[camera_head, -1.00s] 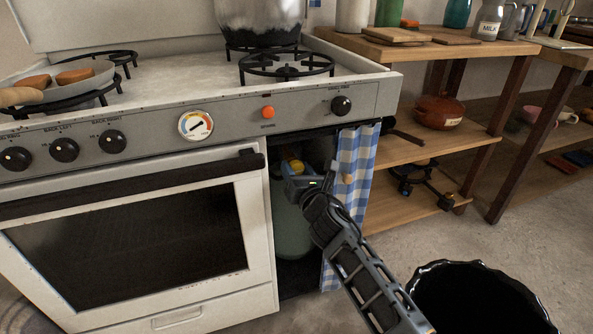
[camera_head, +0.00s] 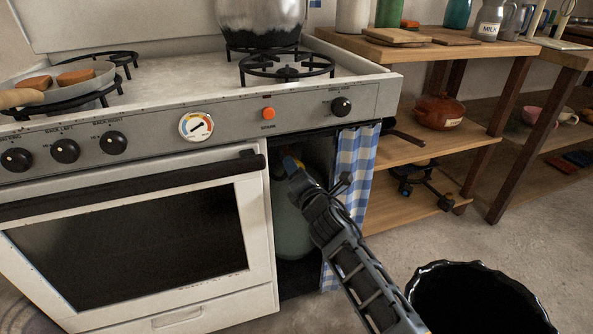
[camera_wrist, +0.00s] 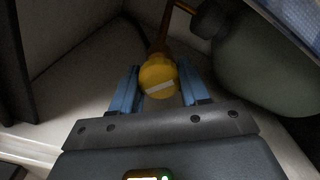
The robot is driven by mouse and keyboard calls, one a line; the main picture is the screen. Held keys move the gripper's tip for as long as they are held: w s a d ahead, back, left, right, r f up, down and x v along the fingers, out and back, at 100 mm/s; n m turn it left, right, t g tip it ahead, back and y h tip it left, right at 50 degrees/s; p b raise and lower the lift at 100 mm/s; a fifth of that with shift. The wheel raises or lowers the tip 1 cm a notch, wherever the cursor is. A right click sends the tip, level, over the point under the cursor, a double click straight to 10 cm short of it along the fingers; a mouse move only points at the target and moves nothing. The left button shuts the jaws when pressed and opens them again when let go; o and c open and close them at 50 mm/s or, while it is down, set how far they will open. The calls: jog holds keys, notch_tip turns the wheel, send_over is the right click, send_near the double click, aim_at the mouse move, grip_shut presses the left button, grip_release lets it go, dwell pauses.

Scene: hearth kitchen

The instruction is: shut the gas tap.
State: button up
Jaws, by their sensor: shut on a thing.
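The gas tap is a round yellow knob with a white stripe (camera_wrist: 158,79). In the wrist view it sits between the two blue fingers of my gripper (camera_wrist: 157,70), which is shut on it. The white stripe lies slightly tilted from level across the picture. A brown pipe (camera_wrist: 163,35) runs up behind the knob. A green gas bottle (camera_head: 290,225) stands in the bay, partly behind my arm.
A blue checked curtain (camera_head: 352,170) hangs at the right of the bay, close to my wrist. The oven door (camera_head: 130,240) is at its left. A wooden shelf (camera_head: 410,150) stands further right. A black ruffled-rim bin (camera_head: 480,300) is on the floor near my arm.

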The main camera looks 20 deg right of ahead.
jog(key=m, duration=0.5)
jog(key=shift+a+f, duration=0.1)
jog(key=shift+a, duration=0.05)
jog(key=shift+m, duration=2.5)
jog(key=shift+a, duration=0.1)
jog(key=o, duration=1)
jog(key=shift+s, duration=0.1)
